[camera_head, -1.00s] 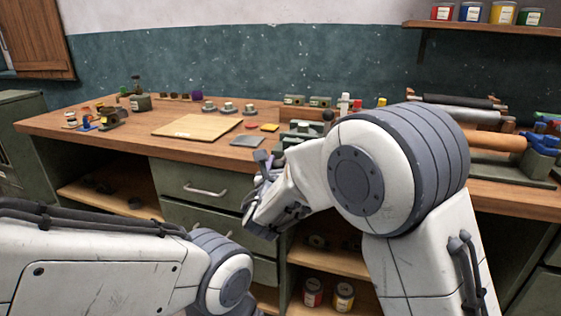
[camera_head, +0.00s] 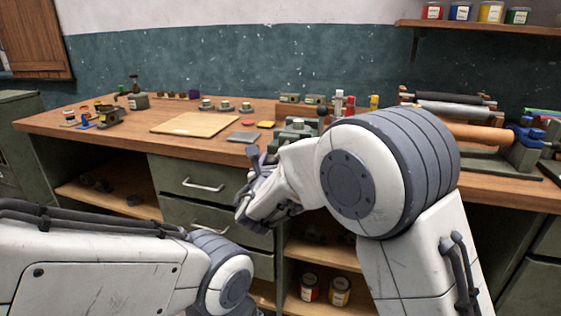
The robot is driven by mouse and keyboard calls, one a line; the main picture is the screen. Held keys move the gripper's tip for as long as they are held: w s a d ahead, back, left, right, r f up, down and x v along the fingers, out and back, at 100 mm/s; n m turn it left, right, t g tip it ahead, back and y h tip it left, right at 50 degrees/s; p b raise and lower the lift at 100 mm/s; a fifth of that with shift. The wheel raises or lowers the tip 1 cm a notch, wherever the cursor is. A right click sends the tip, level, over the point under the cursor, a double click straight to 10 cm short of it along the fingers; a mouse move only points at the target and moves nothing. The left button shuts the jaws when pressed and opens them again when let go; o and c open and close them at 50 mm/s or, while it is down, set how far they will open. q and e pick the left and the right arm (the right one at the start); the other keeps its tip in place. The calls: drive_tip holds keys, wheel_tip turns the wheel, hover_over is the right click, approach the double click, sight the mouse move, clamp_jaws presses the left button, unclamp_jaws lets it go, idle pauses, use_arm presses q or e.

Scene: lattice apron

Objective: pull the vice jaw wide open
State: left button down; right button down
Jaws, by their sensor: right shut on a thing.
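The vice (camera_head: 297,128) is a grey-green block at the front edge of the bench, right of the middle. My right forearm and wrist hide much of its near side. My right gripper (camera_head: 256,163) is in front of the bench edge, just left of and below the vice. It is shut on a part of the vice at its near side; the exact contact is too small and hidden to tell. How wide the jaw stands cannot be told. Of my left arm only the upper links show at lower left, and its gripper is out of view.
A pale board (camera_head: 195,123) and small coloured blocks lie left of the vice. Rollers (camera_head: 447,101) stand on the right of the bench. Drawers (camera_head: 205,184) and a shelf with tins (camera_head: 339,291) are below.

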drive_tip(key=shift+a, duration=0.35)
drive_tip(key=shift+w, duration=0.15)
drive_tip(key=shift+c, duration=2.2)
unclamp_jaws()
drive_tip(key=shift+d, duration=0.15)
use_arm(q)
drive_tip(key=shift+a, duration=0.35)
use_arm(e)
drive_tip(key=shift+d, duration=0.15)
drive_tip(key=shift+s, duration=0.2)
use_arm(q)
drive_tip(key=shift+f, duration=0.1)
use_arm(e)
drive_tip(key=s+a, duration=0.1)
drive_tip(key=s, duration=0.9)
drive_tip(key=shift+s, duration=0.1)
